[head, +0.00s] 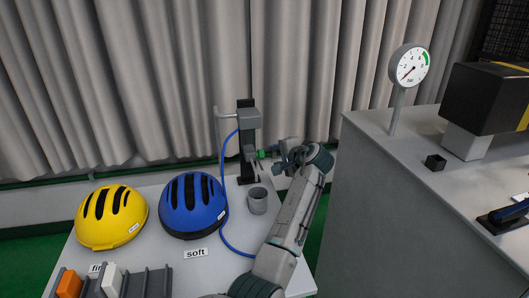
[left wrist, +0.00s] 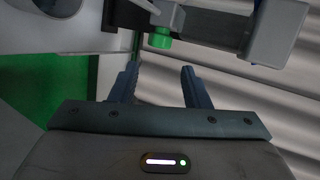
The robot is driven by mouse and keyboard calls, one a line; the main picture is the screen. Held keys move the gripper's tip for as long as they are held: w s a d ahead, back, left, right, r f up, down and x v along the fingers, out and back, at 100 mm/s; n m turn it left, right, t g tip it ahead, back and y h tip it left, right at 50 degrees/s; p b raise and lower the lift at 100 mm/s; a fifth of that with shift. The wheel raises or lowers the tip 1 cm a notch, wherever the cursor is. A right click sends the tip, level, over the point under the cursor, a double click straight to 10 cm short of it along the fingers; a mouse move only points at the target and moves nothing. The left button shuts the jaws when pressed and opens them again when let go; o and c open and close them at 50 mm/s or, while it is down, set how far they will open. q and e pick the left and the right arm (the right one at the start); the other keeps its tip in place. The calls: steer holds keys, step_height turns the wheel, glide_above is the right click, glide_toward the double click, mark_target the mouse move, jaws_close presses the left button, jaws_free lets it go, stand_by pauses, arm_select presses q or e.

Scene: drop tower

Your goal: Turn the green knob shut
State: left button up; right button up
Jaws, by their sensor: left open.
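The green knob (head: 261,154) sits low on the grey and black stand (head: 246,135) at the back of the table. My left gripper (head: 279,156) is just to the right of the knob, its fingers pointing at it. In the left wrist view the knob (left wrist: 160,40) shows just beyond the open fingertips (left wrist: 159,72), in line with the gap between them. The fingers appear apart from the knob, and nothing is between them. My right gripper is not in view.
A blue hose (head: 223,180) runs from the stand down to the table. A grey cup (head: 257,201) stands below the knob. Blue (head: 192,205) and yellow (head: 111,217) helmets lie to the left. A pressure gauge (head: 409,66) stands on the right counter (head: 375,190).

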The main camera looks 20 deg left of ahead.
mark_target(260, 154)
arm_select(q)
steer(key=p+x, duration=0.1)
steer(key=x, duration=0.8)
steer(key=shift+w+a, duration=0.2)
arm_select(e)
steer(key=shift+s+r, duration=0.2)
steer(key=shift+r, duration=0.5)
arm_select(q)
steer(key=c, duration=0.7)
steer(key=shift+f, duration=0.2)
steer(key=t+y+b, duration=0.2)
steer(key=b, duration=0.4)
steer(key=shift+s+n, duration=0.1)
steer(key=shift+n, duration=0.2)
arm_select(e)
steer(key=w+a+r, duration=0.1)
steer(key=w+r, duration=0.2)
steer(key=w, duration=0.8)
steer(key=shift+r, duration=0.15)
